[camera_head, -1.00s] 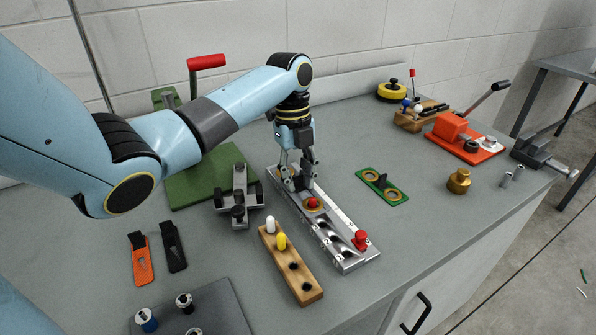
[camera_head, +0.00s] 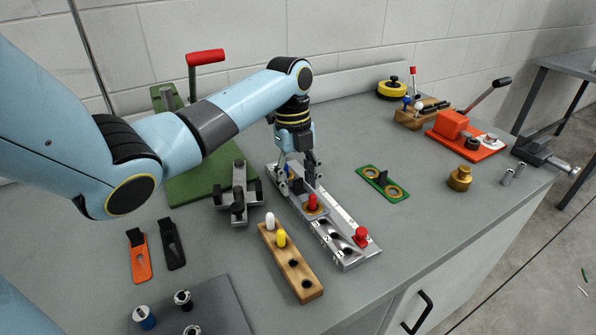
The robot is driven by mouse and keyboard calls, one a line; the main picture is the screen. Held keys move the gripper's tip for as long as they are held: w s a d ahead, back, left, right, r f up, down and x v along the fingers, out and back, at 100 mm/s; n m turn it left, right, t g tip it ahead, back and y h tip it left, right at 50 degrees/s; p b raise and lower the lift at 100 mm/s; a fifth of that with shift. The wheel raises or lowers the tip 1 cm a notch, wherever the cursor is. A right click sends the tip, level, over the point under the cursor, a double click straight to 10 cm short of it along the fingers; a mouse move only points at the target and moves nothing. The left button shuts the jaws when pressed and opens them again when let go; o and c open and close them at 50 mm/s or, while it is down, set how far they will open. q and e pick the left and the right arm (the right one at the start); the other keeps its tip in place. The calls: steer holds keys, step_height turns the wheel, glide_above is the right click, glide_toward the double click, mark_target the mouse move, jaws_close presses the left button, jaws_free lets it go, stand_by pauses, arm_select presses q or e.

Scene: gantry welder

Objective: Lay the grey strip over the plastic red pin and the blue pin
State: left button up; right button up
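The grey strip (camera_head: 318,212) lies along the silver rail (camera_head: 351,263), with a gold-rimmed hole around a red pin (camera_head: 312,201). The pin stands up through this near hole. My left gripper (camera_head: 300,177) points down over the strip's far half, its fingers spread on either side of a small dark handle on the strip. It looks open. My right gripper is not in view.
Another red piece (camera_head: 361,237) stands at the rail's near end. A wooden block (camera_head: 303,284) with white and yellow pins is in front. A grey cross-shaped fixture (camera_head: 239,196) stands left. A green strip (camera_head: 382,184) lies right, with bare bench around it.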

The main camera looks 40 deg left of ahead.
arm_select(q)
steer(key=shift+r, duration=0.1)
step_height(320, 180, up, 12)
steer(key=a, duration=0.1)
steer(key=shift+w+a, duration=0.25)
steer(key=shift+a, duration=0.15)
steer(key=shift+d+f, duration=0.1)
steer(key=shift+f, duration=0.15)
